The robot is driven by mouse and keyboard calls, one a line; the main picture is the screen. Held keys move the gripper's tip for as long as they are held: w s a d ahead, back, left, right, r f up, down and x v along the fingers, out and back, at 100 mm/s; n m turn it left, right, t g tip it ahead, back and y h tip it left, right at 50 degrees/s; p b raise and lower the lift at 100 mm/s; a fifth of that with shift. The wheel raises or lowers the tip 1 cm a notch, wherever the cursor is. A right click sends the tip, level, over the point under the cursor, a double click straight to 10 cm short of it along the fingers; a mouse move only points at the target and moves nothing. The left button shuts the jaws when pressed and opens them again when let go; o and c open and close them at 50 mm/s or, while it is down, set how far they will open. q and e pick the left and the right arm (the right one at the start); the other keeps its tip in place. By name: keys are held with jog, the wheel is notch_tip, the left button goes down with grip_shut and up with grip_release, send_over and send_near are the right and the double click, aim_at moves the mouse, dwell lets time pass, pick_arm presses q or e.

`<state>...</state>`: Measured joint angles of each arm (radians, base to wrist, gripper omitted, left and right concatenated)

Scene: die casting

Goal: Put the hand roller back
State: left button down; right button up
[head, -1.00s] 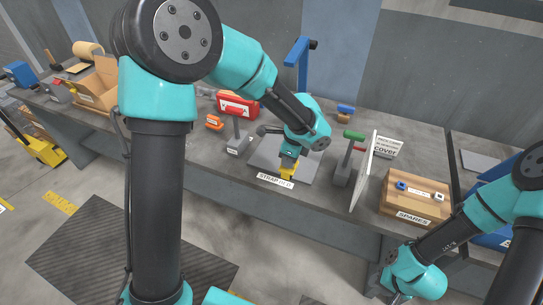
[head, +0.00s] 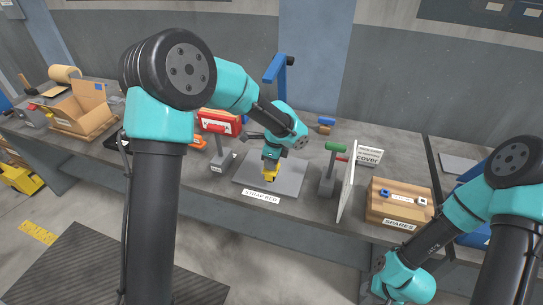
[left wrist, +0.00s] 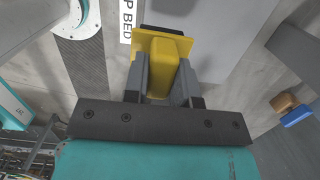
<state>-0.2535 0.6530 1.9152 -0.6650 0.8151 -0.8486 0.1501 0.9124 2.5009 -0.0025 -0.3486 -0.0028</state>
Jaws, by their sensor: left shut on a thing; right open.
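My left gripper (head: 271,165) is shut on a yellow tool (head: 270,174) over the grey plate labelled STRAP BED (head: 290,184). In the left wrist view the yellow tool (left wrist: 165,62) sits between the two grey fingers, with a wider yellow end beyond them; whether it touches the plate I cannot tell. It may be the hand roller; no roller drum shows. A small grey stand (head: 222,161) with a label is left of the plate. A grey stand (head: 328,184) with a green-handled thing (head: 335,146) is right of it. My right gripper is out of clear view at the bottom right.
A white upright panel (head: 347,182) and a cover sign (head: 369,155) stand right of the green-handled thing. The wooden SPARES box (head: 398,203) is further right. A red box (head: 219,121) and a blue post (head: 270,95) are behind. A cardboard box (head: 84,108) is at left.

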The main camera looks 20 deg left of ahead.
pick_arm(q)
jog(key=w+a, duration=0.2)
jog(key=w, duration=0.5)
jog(key=shift+w+f, duration=0.2)
jog(key=shift+f, duration=0.15)
jog(key=shift+a, duration=0.1)
jog(key=shift+f, duration=1.75)
jog(key=shift+f, duration=0.1)
jog(key=c, duration=0.9)
grip_release()
jog(key=shift+d+r, duration=0.15)
jog(key=shift+r, duration=1.1)
jog(key=shift+d+r, duration=0.2)
jog(key=shift+r, duration=1.1)
jog(key=shift+d+r, duration=0.15)
jog(key=shift+r, duration=1.1)
